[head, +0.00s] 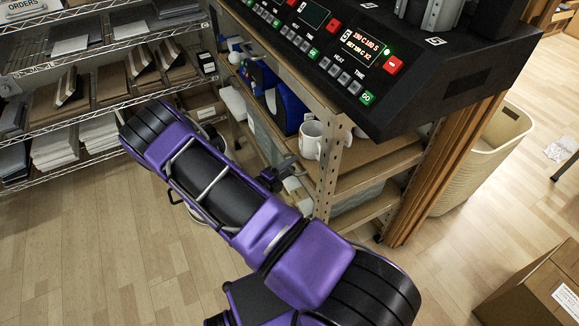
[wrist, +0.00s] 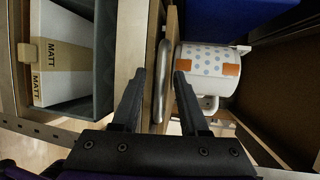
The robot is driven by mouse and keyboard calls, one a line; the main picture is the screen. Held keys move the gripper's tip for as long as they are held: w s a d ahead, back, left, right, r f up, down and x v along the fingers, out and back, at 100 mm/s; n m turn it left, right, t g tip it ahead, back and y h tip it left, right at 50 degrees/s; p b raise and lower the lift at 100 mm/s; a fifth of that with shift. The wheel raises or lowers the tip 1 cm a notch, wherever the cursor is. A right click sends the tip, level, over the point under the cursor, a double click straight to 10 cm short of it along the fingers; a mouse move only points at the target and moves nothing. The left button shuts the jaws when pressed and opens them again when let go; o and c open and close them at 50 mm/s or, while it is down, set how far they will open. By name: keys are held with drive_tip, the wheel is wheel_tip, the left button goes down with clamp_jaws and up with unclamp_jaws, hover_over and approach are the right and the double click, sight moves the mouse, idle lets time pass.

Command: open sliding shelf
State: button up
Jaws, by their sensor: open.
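The metal bar handle (wrist: 160,95) of the sliding shelf runs lengthwise through the middle of the wrist view, in front of a thin wooden front panel (wrist: 172,24). My gripper (wrist: 161,73) is open, with one finger on each side of the handle. The fingers appear apart from the bar; contact cannot be told. In the head view my gripper (head: 284,172) is small and partly hidden by my purple arm, beside the rack under the press. The shelf's handle is not clear there.
A white mug (head: 311,140) stands in the rack near a perforated post (head: 328,165). A grey bin (wrist: 104,60) with MATT boxes is left. The press panel (head: 345,60) overhangs the rack.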

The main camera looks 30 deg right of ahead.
clamp_jaws()
idle(1.4)
